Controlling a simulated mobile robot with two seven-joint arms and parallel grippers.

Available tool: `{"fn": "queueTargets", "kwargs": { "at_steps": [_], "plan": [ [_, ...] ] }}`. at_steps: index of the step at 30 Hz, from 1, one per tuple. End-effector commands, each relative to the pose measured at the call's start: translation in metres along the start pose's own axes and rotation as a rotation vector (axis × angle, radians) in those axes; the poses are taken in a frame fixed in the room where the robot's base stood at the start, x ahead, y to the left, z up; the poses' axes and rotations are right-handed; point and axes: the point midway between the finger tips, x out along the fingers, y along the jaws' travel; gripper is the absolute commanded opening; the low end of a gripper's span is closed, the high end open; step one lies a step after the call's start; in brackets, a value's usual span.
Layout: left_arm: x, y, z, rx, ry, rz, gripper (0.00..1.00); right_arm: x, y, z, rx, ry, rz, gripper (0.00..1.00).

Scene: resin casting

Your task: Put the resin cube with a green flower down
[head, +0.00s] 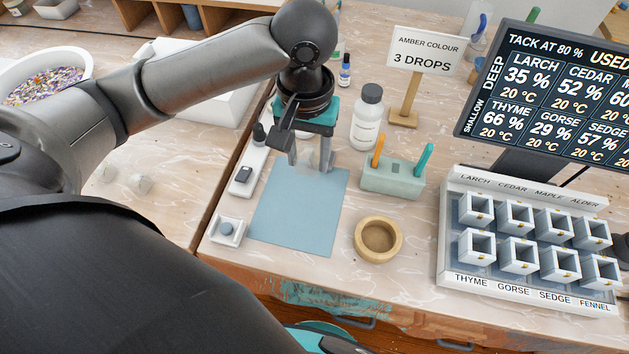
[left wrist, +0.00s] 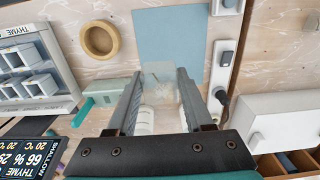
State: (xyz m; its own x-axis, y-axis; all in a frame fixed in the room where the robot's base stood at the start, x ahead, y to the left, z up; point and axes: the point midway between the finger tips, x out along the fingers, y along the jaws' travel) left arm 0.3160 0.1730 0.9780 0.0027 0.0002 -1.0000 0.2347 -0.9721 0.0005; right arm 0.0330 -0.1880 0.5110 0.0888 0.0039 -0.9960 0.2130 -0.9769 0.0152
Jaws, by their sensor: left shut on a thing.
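My left gripper (head: 308,160) points down over the far part of the blue mat (head: 296,222). It is shut on a clear resin cube (head: 305,157), which also shows between the fingertips in the left wrist view (left wrist: 160,74). The cube is see-through and pale; I cannot make out a green flower inside it. The mat also shows just beyond the cube in the left wrist view (left wrist: 170,35). I cannot tell whether the cube touches the mat.
A wooden ring dish (head: 379,240), a green holder (head: 393,178) with two sticks and a white bottle (head: 367,118) stand right of the mat. A mould tray (head: 450,268) is farther right. Small devices line the mat's left. Clear pieces (head: 139,184) lie on the left table.

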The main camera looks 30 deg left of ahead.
Motion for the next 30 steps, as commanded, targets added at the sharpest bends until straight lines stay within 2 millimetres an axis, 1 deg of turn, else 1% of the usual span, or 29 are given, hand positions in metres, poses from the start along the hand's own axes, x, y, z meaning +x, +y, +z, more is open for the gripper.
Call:
{"fn": "queueTargets", "kwargs": {
  "at_steps": [1,2,6,12,16,23,26,30],
  "plan": [
    [0.012,-0.001,0.001,-0.002,-0.004,-0.003,0.00,0.006,0.000,0.000,0.000,0.000,0.000,0.50],
    [0.019,-0.001,0.001,-0.003,-0.005,-0.003,0.00,0.009,0.000,0.001,0.000,0.000,0.000,0.50],
    [0.058,-0.001,0.002,-0.002,-0.006,-0.004,0.00,0.024,0.000,0.002,0.000,0.001,0.000,0.50],
    [0.109,-0.001,0.002,-0.001,-0.004,-0.003,0.00,0.043,-0.001,0.003,0.000,0.001,0.000,0.50],
    [0.130,-0.001,0.001,0.000,-0.003,-0.001,0.00,0.051,-0.001,0.003,0.000,0.002,0.000,0.50],
    [0.144,-0.001,0.001,0.001,-0.001,-0.001,0.00,0.055,0.000,0.002,0.002,0.006,0.001,0.50],
    [0.158,-0.001,0.002,0.001,-0.004,-0.003,0.00,0.061,0.002,0.001,0.003,0.010,0.003,0.50],
    [0.185,-0.001,0.001,0.000,-0.003,-0.003,0.00,0.073,0.012,-0.005,0.004,0.023,0.017,0.50]
  ]
}}
